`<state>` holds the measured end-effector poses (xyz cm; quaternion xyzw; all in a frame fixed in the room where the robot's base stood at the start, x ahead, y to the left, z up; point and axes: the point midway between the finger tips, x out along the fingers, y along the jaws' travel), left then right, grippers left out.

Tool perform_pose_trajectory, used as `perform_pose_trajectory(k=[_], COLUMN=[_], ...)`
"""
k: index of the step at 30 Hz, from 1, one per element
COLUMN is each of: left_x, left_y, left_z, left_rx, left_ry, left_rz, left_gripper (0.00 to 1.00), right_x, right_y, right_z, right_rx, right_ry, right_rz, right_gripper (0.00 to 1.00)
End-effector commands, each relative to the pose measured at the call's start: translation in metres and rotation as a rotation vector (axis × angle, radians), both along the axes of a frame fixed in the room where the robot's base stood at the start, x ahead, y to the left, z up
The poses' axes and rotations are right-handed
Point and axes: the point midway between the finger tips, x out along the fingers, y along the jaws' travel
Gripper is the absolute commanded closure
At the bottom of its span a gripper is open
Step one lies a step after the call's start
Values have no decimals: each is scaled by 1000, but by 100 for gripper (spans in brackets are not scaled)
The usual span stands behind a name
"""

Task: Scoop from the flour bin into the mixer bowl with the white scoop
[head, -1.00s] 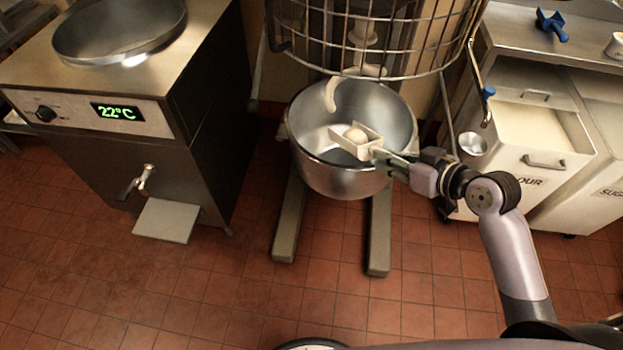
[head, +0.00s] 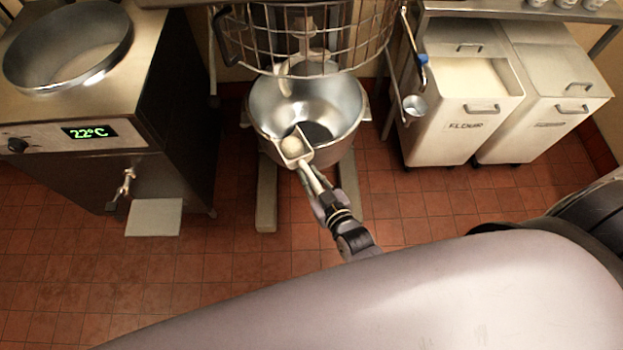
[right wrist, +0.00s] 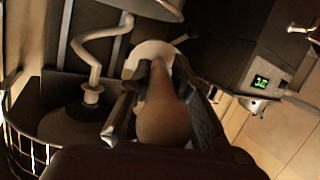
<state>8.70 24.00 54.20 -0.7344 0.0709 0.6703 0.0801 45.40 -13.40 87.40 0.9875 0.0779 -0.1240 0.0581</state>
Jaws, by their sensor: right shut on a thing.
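My right gripper (head: 318,188) is shut on the white scoop (head: 302,160) by its handle. The scoop holds a rounded pale lump of flour (head: 292,145). It is over the front part of the steel mixer bowl (head: 343,105) in the head view, with the gripper just in front of the rim. The height above the rim is hard to tell. The flour bin (head: 450,140) stands open at the right, with pale flour (head: 468,80) inside. In the right wrist view, a tan rounded shape fills the middle; I cannot tell which part it is. My left gripper is not in view.
A wire guard (head: 310,40) and a dough hook (head: 290,68) are above the bowl. A closed bin (head: 545,120) stands beside the flour bin. A steel machine (head: 165,100) with a 22°C display is at the left.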

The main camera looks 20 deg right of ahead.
Motion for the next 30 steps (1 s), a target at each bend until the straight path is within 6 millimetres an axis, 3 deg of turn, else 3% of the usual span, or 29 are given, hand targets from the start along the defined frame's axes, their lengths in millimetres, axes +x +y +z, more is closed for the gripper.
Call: perform_pose_trajectory(k=[30], left_x=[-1], left_y=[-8], left_z=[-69], left_rx=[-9], left_ry=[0], left_rz=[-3], left_gripper=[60], right_x=[119], right_y=[-35], right_z=[-19], right_rx=[-1], right_ry=[-5], right_rz=[-1], right_gripper=[100])
